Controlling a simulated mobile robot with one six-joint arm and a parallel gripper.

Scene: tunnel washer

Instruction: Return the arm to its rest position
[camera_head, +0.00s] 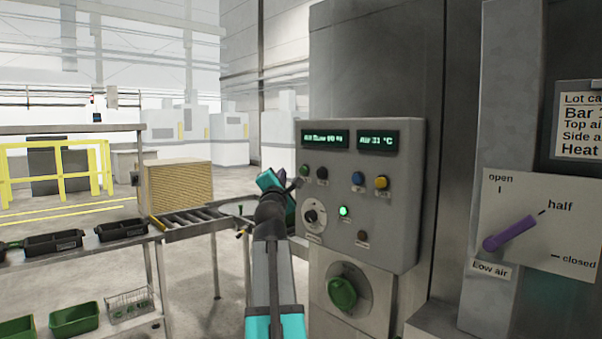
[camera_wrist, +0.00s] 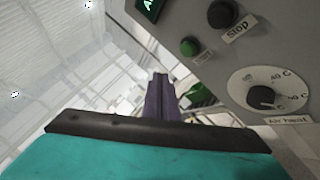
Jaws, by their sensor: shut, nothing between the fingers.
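My arm reaches up in the middle of the head view, with my gripper (camera_head: 297,184) at its far end, just left of the grey control panel (camera_head: 385,225). In the wrist view my gripper (camera_wrist: 160,82) shows as dark narrow fingers, shut and with nothing held. The green button (camera_wrist: 189,47), the black stop button (camera_wrist: 222,13) and the temperature dial (camera_wrist: 261,97) are close by on the right. I cannot tell the exact gap between the fingertips and the panel.
Below the panel is a green rotary knob (camera_head: 342,293). A purple lever (camera_head: 510,233) points to half. Green bins (camera_head: 74,318) stand below.

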